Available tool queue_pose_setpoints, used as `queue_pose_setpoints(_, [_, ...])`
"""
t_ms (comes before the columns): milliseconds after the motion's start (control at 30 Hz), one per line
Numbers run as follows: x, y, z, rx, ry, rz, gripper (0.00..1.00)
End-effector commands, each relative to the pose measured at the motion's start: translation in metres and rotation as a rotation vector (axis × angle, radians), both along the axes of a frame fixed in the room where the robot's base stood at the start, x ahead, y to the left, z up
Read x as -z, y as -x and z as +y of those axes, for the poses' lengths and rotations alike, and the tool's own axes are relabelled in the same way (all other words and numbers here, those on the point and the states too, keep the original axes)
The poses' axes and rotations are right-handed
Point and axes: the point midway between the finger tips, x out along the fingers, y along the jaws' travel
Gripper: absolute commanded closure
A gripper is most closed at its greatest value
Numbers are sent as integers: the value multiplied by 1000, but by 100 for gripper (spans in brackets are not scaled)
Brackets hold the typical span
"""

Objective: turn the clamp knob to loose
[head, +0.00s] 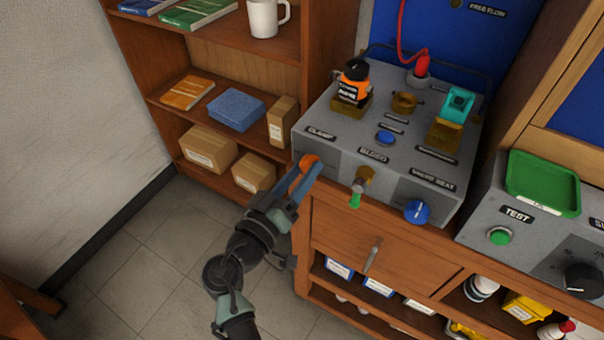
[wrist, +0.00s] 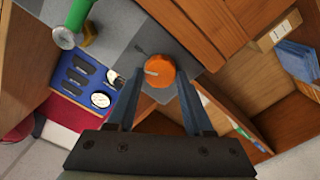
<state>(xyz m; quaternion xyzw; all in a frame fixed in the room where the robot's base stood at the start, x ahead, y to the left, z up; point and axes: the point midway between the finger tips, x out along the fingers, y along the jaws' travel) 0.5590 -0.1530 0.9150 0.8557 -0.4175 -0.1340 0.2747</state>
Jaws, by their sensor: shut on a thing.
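The orange clamp knob (head: 308,160) sits on the front face of the grey testbench (head: 340,175), below the "CLAMP" label (head: 320,134). My gripper (head: 306,174) reaches it from the lower left, with its fingers at the knob's sides. In the wrist view the knob (wrist: 160,71) lies between the two fingertips of my gripper (wrist: 160,76). My gripper is shut on the knob. A pale pointer mark shows on the knob's face, toward the left in the wrist view. The scale around the knob is too small to read.
To the right on the same face are the bleed valve with its green tip (head: 355,200) and a blue knob (head: 417,212). A drawer handle (head: 372,256) sticks out below. Wooden shelves with boxes (head: 208,149) stand to the left.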

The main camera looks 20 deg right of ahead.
Motion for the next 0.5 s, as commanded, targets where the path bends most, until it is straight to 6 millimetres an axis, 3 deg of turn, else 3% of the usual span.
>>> queue_pose_setpoints(500, [2, 0, 1, 0, 301, 391, 100])
